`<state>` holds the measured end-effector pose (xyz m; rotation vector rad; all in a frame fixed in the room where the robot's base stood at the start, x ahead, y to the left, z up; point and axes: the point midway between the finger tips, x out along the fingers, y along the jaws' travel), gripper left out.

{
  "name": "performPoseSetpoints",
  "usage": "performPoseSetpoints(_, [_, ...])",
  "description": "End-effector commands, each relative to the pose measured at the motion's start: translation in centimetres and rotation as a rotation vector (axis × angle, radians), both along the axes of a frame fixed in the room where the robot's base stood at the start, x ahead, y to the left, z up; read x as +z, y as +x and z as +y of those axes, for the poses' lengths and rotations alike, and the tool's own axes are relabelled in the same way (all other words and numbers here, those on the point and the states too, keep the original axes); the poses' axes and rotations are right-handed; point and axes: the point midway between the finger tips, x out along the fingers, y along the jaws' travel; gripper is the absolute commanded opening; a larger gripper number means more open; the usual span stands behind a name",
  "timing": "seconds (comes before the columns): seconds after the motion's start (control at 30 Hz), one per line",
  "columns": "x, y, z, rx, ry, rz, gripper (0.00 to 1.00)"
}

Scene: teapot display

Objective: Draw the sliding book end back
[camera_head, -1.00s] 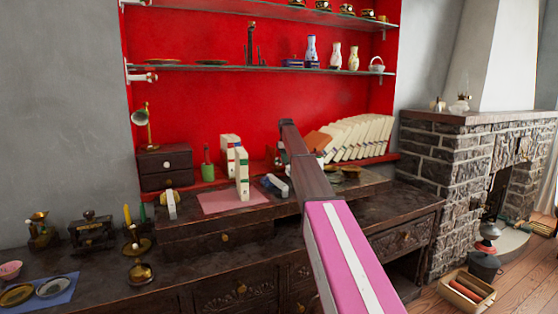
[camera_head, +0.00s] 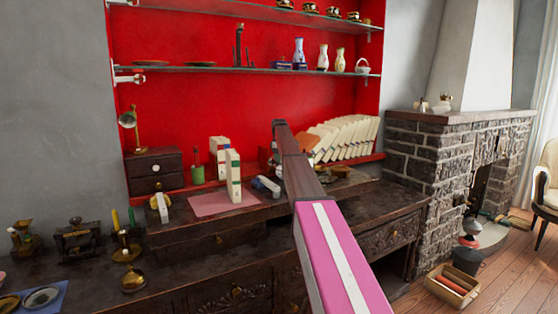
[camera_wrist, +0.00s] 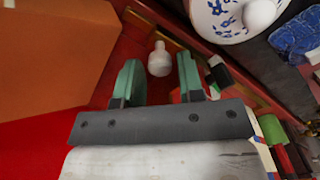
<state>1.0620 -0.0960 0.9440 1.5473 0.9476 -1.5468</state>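My gripper (camera_wrist: 159,64) shows two green fingers standing apart in the wrist view. A small pale knob (camera_wrist: 158,57) sits between and just beyond them, with a gap to each finger, so nothing is gripped. A large orange-brown panel (camera_wrist: 50,45) fills the upper left; I cannot tell if it is a book or part of the sliding book end. In the head view an orange-brown book (camera_head: 308,143) leans at the left end of a row of cream books (camera_head: 345,138). My arm hides the gripper there, and the book end cannot be made out clearly.
A wooden rail (camera_wrist: 185,38) runs past the knob. In the head view, upright cream books (camera_head: 234,175) stand left of my arm; a glass shelf (camera_head: 200,70) hangs above.

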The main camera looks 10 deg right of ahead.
Motion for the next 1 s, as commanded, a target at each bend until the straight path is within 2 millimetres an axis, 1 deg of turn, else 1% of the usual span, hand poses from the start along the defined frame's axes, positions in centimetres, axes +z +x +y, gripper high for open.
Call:
performPoseSetpoints(0.17, [2.1,0.1,0.0,0.000,0.000,-0.001,0.35])
performPoseSetpoints(0.27, [3.7,0.1,0.0,0.000,0.000,-0.001,0.35])
performPoseSetpoints(0.5, [8.2,0.1,0.0,0.000,0.000,-0.002,0.35])
performPoseSetpoints(0.6, [9.6,0.1,0.0,0.000,-0.001,-0.002,0.35])
performPoseSetpoints(0.73, [10.3,0.0,0.0,0.000,0.000,0.000,0.35])
performPoseSetpoints(1.0, [10.4,0.0,0.0,0.000,0.000,0.000,0.35])
